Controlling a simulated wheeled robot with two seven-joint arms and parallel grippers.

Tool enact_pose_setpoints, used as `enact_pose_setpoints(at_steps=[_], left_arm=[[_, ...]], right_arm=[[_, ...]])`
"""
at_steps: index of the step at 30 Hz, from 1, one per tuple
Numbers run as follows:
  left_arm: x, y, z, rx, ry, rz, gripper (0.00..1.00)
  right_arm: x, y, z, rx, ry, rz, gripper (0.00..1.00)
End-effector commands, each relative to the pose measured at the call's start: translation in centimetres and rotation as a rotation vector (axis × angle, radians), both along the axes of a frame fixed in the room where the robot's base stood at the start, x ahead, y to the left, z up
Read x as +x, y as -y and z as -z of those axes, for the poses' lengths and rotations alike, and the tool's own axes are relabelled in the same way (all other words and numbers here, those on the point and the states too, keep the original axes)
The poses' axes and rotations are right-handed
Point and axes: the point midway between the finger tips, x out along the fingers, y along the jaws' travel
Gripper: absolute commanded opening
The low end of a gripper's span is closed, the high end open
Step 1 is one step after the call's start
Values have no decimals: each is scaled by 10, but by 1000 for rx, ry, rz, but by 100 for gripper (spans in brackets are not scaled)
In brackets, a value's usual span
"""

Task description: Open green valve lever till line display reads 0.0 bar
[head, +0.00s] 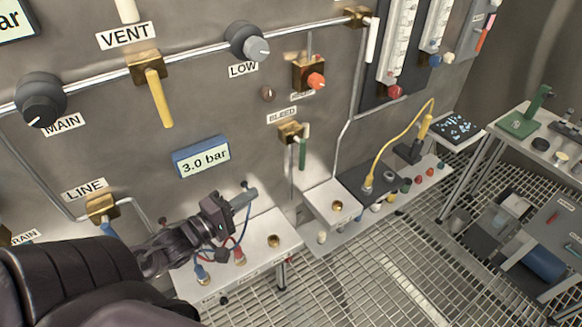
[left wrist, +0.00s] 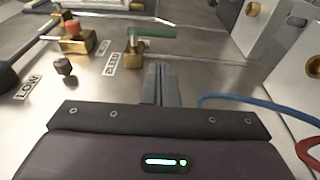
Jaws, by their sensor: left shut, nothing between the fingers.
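The green lever (head: 302,152) hangs down from a brass valve (head: 289,131) under the BLEED label (head: 282,115). In the left wrist view the green lever (left wrist: 152,32) lies across the top, beyond my fingertips. The blue-framed display (head: 201,156) reads 3.0 bar. My left gripper (head: 248,197) is below and left of the green lever, apart from it. In the left wrist view its fingers (left wrist: 158,70) are together and empty, pointing toward the brass valve base (left wrist: 136,56). My right gripper is not in view.
A yellow lever (head: 158,98) hangs under the VENT label. Below my gripper, a white shelf (head: 262,222) carries hose fittings with red and blue hoses. An orange knob (head: 316,81) sits above the BLEED valve.

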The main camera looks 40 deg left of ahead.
Motion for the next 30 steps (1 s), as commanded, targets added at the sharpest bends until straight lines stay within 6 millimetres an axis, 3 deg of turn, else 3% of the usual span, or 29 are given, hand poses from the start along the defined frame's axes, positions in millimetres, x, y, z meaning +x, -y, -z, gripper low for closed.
enact_pose_setpoints(at_steps=[8,21,30], left_arm=[[12,3,-2,1,2,0,0],[100,20,-4,3,2,0,0],[134,27,-2,3,1,-1,0]], right_arm=[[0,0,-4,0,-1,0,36],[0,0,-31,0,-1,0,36],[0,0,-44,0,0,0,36]])
